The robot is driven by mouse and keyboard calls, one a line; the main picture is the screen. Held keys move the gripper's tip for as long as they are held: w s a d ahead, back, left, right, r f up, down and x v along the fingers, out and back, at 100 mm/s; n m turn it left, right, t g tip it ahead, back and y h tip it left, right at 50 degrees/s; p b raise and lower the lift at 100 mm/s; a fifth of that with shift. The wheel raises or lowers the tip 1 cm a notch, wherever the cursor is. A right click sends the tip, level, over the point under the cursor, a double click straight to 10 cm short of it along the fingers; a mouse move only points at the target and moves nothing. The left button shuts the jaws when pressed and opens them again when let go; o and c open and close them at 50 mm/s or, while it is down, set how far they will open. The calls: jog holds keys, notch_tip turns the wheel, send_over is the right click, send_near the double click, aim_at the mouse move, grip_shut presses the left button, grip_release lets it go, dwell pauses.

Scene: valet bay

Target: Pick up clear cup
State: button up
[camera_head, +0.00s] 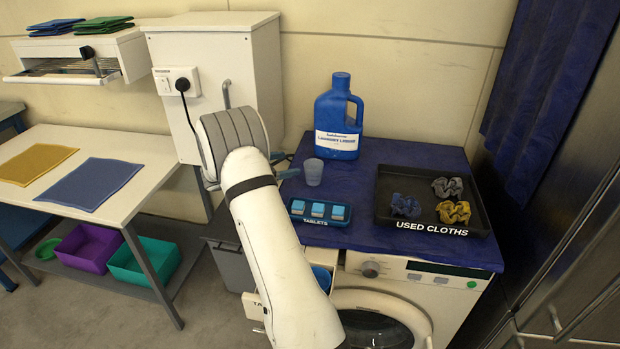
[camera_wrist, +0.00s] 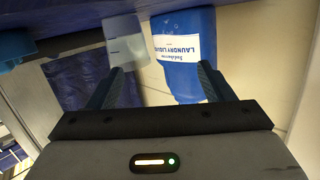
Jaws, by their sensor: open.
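The clear cup (camera_head: 313,172) is a small greyish translucent cup standing upright on the dark blue top of the washing machine, in front of the blue laundry liquid bottle (camera_head: 338,117). My gripper (camera_head: 284,166) is just left of the cup in the head view, partly hidden behind my arm. In the wrist view the open fingers (camera_wrist: 161,76) have nothing between them. There the cup (camera_wrist: 126,40) shows beyond the left fingertip, with the bottle (camera_wrist: 184,50) beyond the right one. I cannot tell whether a finger touches the cup.
A tablets tray (camera_head: 320,211) with blue tablets lies in front of the cup. A black used-cloths tray (camera_head: 385,214) holds several crumpled cloths to the right. A white cabinet (camera_head: 260,75) stands behind my arm. The washing machine's drawer is open below.

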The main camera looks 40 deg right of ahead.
aim_at(306, 176)
jog(key=s+f+g, duration=0.1)
jog(key=s+f+m+g, duration=0.1)
jog(key=shift+s+d+f+g, duration=0.15)
jog(key=shift+s+f+g, duration=0.05)
jog(key=shift+f+g, duration=0.1)
jog(key=shift+s+x, duration=0.25)
jog(key=shift+x, duration=0.95)
jog(key=x, duration=0.5)
jog(key=shift+s+f+p, duration=0.25)
jog(key=shift+f+p, duration=0.1)
jog(key=shift+p, duration=0.05)
jog(key=c, duration=1)
